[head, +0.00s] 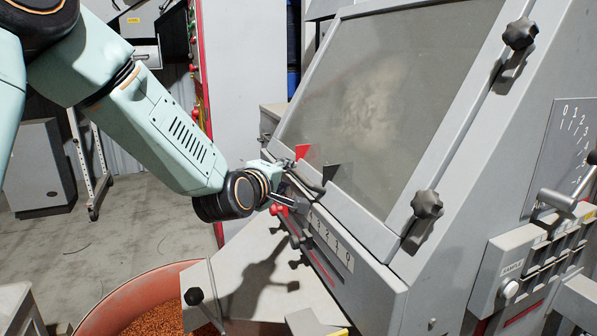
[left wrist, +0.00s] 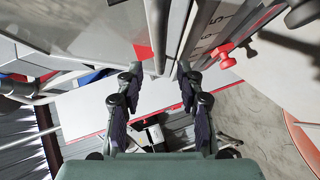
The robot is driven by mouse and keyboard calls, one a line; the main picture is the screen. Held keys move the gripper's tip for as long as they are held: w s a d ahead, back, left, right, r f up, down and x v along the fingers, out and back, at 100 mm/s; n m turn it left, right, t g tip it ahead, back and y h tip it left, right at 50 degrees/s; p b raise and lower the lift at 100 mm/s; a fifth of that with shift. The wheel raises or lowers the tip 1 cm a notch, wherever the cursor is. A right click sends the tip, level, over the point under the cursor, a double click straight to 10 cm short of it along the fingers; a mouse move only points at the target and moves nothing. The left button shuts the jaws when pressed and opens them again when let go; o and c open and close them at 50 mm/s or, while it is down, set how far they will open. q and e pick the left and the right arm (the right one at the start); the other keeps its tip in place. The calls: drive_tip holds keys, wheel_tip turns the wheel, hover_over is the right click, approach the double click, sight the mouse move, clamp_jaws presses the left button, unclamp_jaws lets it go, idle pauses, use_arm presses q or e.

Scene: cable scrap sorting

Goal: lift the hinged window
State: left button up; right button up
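The hinged window (head: 385,90) is a large dusty pane in a grey frame, sloping on the front of the grey machine. It appears shut, its frame lying along the machine's sloped face. A dark bar-like handle (head: 310,183) is at its lower left edge, beside a red triangular marker (head: 302,151). My left gripper (head: 294,182) is at this lower edge, around or just beside the handle; its fingers partly hide it. In the left wrist view, the fingers (left wrist: 160,72) stand apart, with a grey bar-like part (left wrist: 157,35) between their tips. Contact is unclear. My right gripper is not in view.
Black star knobs (head: 427,205) sit along the window's right side. Red-knobbed levers (head: 279,209) and a number strip (head: 332,240) lie just below my left gripper. A light chute (head: 235,285) and an orange bin (head: 155,295) of granules are below. Open floor lies left.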

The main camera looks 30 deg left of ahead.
sight(294, 173)
use_arm(q)
drive_tip(key=x, duration=0.2)
drive_tip(key=b+x, duration=0.1)
drive_tip(key=x, duration=0.2)
drive_tip(key=shift+w+d+f, duration=0.1)
drive_tip(key=shift+d, duration=0.1)
drive_tip(key=shift+w+a+f, duration=0.15)
drive_tip(key=shift+w+a, duration=0.15)
drive_tip(key=shift+w, duration=0.3)
drive_tip(key=shift+d, duration=0.1)
drive_tip(key=shift+d, duration=0.1)
drive_tip(key=c, duration=0.5)
clamp_jaws()
